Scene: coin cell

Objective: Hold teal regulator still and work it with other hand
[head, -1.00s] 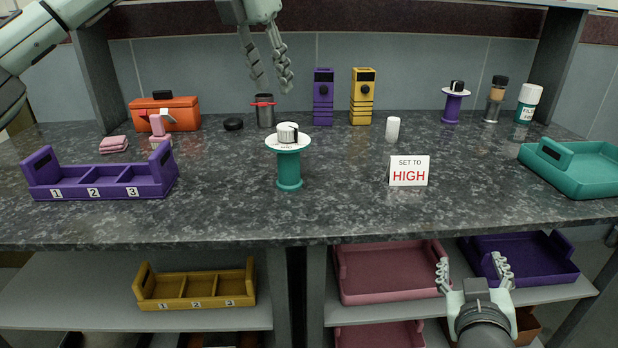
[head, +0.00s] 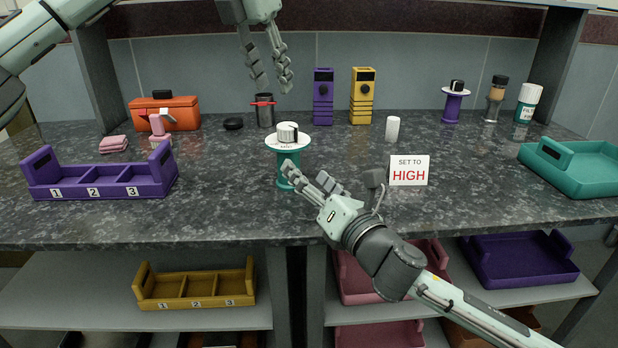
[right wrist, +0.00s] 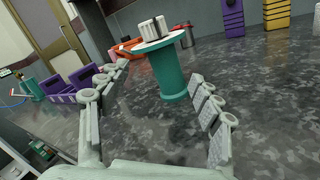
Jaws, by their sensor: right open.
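The teal regulator (head: 289,170) stands upright on the dark counter, with a white disc and a white-and-black knob (head: 287,132) on top. In the right wrist view the teal regulator (right wrist: 170,73) stands just beyond and between my open fingers. My right gripper (head: 307,181) is open and empty at the regulator's right front, low beside its stem; the fingers partly cover the stem in the head view. My left gripper (head: 268,84) is high above the back of the counter, fingers pointing down, apart and empty. A sign (head: 409,170) reads "SET TO HIGH" right of the regulator.
A purple three-slot tray (head: 100,188) lies left and a teal tray (head: 580,165) right. Behind stand a dark cup with a red part (head: 265,113), purple and yellow towers, and a white cylinder (head: 392,129). A purple regulator (head: 452,105) stands at back right. The counter's front left-centre is clear.

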